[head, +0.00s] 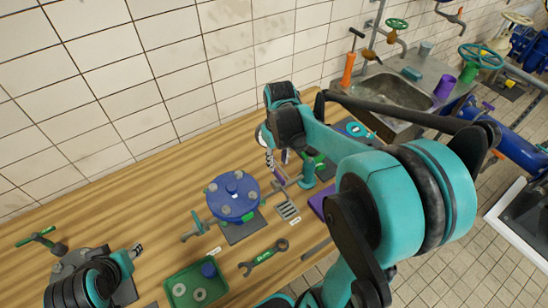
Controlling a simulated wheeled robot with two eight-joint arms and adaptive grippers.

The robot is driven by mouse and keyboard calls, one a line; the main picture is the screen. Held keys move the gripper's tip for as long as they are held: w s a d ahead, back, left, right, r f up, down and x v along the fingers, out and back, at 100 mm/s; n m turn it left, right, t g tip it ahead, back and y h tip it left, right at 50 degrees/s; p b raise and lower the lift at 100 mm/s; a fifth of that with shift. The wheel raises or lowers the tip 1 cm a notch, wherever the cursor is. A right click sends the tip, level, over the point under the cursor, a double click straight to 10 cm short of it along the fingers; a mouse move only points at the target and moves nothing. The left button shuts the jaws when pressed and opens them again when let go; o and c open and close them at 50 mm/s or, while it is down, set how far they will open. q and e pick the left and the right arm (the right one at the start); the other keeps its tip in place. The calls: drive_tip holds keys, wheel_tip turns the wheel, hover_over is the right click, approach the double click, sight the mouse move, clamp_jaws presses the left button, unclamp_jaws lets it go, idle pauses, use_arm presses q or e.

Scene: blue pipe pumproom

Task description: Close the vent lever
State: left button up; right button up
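A blue round flanged housing (234,195) stands on the wooden bench. A thin purple lever (280,177) shows just right of it, below my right gripper (276,160); I cannot tell for certain that it is the vent lever. My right arm reaches in from the lower right, and its gripper points down beside the lever. Its fingers are small and partly hidden by the wrist, so neither their opening nor contact can be told. My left gripper (136,252) is at the lower left, low over the bench and away from the housing; its opening is unclear.
A green tray (196,287) with round parts and a wrench (263,257) lie at the bench front. A green-handled valve (37,238) stands at the far left. A teal post (307,173) stands near the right gripper. A sink (390,92) is behind right.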

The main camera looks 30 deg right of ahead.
sight(279, 174)
drive_tip(key=shift+w+d, duration=0.3)
drive_tip(key=shift+w, duration=0.1)
drive_tip(key=shift+f, duration=0.3)
wheel_tip(279, 174, down, 6)
drive_tip(key=shift+s+f+b, duration=0.1)
drive_tip(key=shift+f+b, duration=0.05)
drive_tip(key=shift+b, duration=0.65)
drive_tip(key=shift+f, duration=0.5)
clamp_jaws()
